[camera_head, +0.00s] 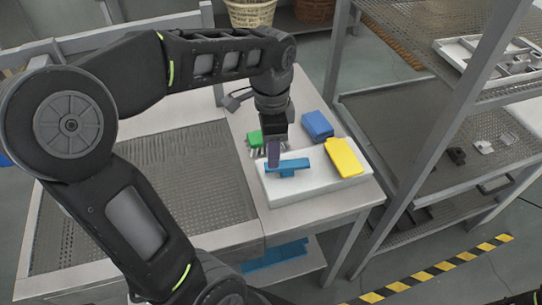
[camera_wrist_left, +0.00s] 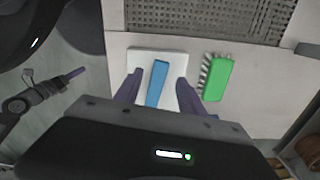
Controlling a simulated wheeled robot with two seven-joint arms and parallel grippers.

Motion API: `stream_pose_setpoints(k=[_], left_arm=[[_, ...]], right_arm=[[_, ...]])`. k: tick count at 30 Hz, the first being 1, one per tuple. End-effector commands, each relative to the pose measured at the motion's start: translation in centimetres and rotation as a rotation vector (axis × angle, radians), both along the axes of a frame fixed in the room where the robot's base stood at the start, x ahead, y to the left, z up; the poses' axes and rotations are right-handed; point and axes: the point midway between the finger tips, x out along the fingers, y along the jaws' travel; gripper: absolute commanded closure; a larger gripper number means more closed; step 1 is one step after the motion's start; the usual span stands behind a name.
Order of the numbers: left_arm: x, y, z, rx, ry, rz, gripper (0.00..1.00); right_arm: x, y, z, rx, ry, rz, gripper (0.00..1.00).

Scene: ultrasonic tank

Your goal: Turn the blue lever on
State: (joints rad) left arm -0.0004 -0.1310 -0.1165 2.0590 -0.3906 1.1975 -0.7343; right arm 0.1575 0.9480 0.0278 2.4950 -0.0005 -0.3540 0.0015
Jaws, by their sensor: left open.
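In the left wrist view the blue lever (camera_wrist_left: 157,85) runs lengthwise on the white box (camera_wrist_left: 145,56). My left gripper (camera_head: 274,154) points down over the lever and hides part of it in the head view. In the left wrist view its two dark fingers stand open, one on each side of the lever, with a gap to each. I cannot tell whether they touch it.
A yellow block (camera_head: 343,157) is at the right of the white box. A blue block (camera_head: 317,125) lies behind it. A green brush (camera_head: 255,139) is close behind my gripper. A mesh-floored basin (camera_head: 170,190) is to the left, wire shelves (camera_head: 430,150) to the right.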

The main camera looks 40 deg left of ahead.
Motion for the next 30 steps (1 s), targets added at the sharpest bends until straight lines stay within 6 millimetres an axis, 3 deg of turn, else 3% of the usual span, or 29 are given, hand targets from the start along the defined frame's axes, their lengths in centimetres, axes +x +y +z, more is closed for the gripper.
stream_pose_setpoints(k=[3,9,30], left_arm=[[0.1,0.0,2.0,0.0,-0.004,0.0,0.53],[0.0,0.0,3.5,0.001,-0.001,0.0,0.53],[0.0,0.0,3.5,0.0,0.0,0.0,0.53]], right_arm=[[0.0,0.0,-0.1,0.0,0.0,0.0,0.64],[0.0,0.0,-0.1,0.001,0.0,0.0,0.64],[0.0,0.0,-0.1,0.001,-0.001,0.001,0.64]])
